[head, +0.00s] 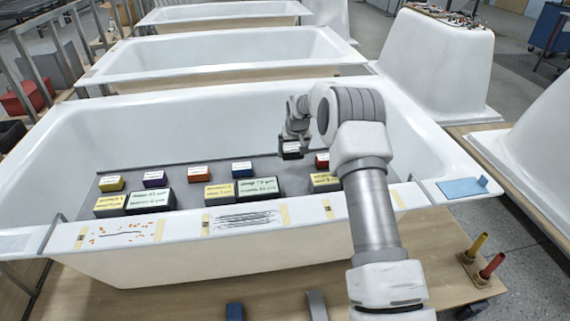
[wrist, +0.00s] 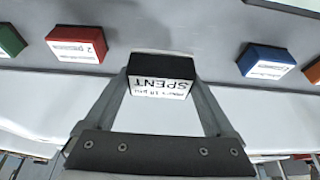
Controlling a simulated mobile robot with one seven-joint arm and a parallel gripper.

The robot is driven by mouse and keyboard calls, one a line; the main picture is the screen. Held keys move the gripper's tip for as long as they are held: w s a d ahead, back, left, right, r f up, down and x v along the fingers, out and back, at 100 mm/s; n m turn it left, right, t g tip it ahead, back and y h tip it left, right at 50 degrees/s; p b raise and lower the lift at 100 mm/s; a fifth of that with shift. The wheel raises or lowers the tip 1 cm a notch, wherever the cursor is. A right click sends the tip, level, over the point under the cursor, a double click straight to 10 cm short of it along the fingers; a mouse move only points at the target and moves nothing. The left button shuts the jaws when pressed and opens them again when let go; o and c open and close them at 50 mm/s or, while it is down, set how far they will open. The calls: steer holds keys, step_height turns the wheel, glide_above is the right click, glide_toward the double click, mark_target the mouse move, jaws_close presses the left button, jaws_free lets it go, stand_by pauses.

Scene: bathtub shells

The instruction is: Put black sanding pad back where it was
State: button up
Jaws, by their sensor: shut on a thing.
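The black sanding pad (wrist: 162,66) has a white label that reads "SPENT" in the wrist view. My gripper (wrist: 164,82) is shut on it, with one finger on each side. In the head view the pad (head: 291,148) hangs from my gripper (head: 292,143) over the grey mat (head: 190,172) inside the front bathtub. A gap lies between the blue pad and the right-hand red pad.
Larger labelled blocks, such as a dark one (head: 259,188) and a yellow one (head: 220,194), stand in front of the small pads. The tub's front rim (head: 300,212) carries taped marks. A blue plate (head: 463,188) lies at the right. My arm hides part of the mat's right side.

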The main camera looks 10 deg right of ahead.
mark_target(285, 149)
steer(key=shift+w+a+f, duration=0.3)
steer(key=shift+a+f, duration=0.15)
steer(key=shift+a, duration=0.2)
steer(key=shift+w+a+f, duration=0.25)
steer(key=shift+a+f, duration=0.15)
steer(key=shift+a, duration=0.2)
steer(key=shift+f+b, duration=0.35)
steer(key=shift+f, duration=1.6)
steer(key=shift+f, duration=0.2)
steer(key=o, duration=1.1)
steer(key=shift+o, duration=0.2)
steer(key=shift+r, duration=0.15)
